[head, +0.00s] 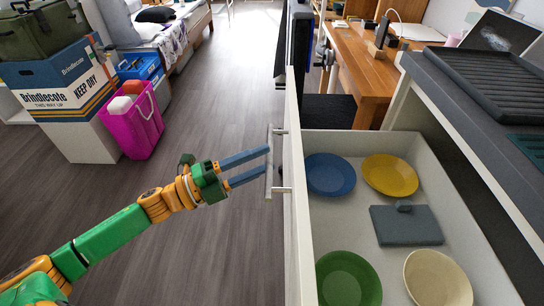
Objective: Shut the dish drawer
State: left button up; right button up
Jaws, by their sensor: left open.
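The dish drawer (400,140) is pulled out on the right. It holds a blue plate (330,174), a yellow plate (390,174), a green plate (347,280), a cream plate (437,279) and a flat grey block with a knob (408,229). The drawer's front panel (294,230) stands at its left edge, with a grey bar handle (269,188) on its outer face. My left gripper (268,164) is open, its two blue fingers reaching right to the handle; whether they touch it I cannot tell. My right gripper is not in view.
A grey counter with a ribbed black tray (500,80) overhangs the drawer's right side. A wooden desk (355,60) stands behind it. The wooden floor (215,90) between is clear.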

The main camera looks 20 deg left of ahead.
pick_arm(q)
jog(key=shift+x, duration=1.2)
jog(key=shift+f, duration=0.1)
grip_shut()
dwell(0.5)
